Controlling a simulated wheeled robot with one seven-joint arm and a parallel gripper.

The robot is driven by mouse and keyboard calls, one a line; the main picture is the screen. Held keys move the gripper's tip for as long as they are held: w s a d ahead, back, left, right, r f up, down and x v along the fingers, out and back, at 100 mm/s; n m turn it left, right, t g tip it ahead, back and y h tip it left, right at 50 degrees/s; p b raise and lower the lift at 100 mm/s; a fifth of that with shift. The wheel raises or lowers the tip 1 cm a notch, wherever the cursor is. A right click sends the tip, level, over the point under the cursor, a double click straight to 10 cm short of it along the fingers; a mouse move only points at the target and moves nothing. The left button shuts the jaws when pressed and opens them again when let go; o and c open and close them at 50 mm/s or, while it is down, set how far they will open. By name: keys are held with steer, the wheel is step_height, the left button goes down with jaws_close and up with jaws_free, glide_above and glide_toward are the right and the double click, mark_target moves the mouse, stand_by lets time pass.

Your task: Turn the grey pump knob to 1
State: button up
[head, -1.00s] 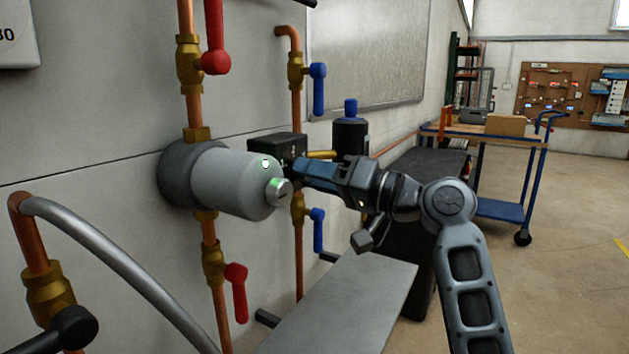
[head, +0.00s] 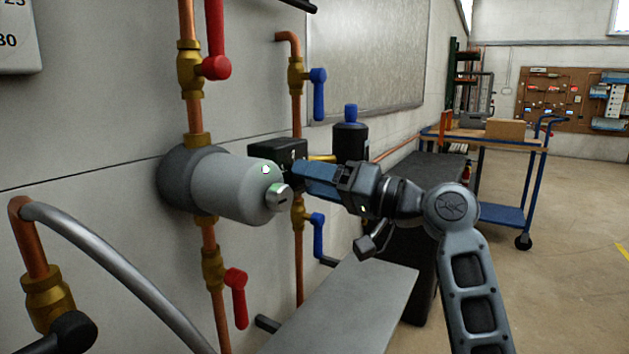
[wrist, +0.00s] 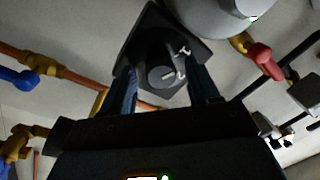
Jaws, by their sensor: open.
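The grey pump (head: 235,182) is a cylinder on the left copper pipe in the head view. It has a small green light and a silver-grey knob (head: 278,197) on its front face. Behind it on the right is a black box (head: 278,150) with white marks. My gripper (head: 296,172) is in front of this box, right of the pump's knob. In the wrist view, my open fingers (wrist: 164,75) stand either side of a dark round knob (wrist: 160,74) on the box. Contact cannot be told. The pump body (wrist: 208,14) is at the wrist view's top.
Red lever valves (head: 216,66) and blue lever valves (head: 318,82) sit on the pipes around the pump. A grey hose (head: 115,265) curves at lower left. A grey panel or bench (head: 345,305) lies below my arm. A blue trolley (head: 485,140) stands behind on open floor.

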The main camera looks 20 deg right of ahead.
steer(key=v, duration=0.7)
steer(key=shift+s+d, duration=0.15)
steer(key=shift+s, duration=0.05)
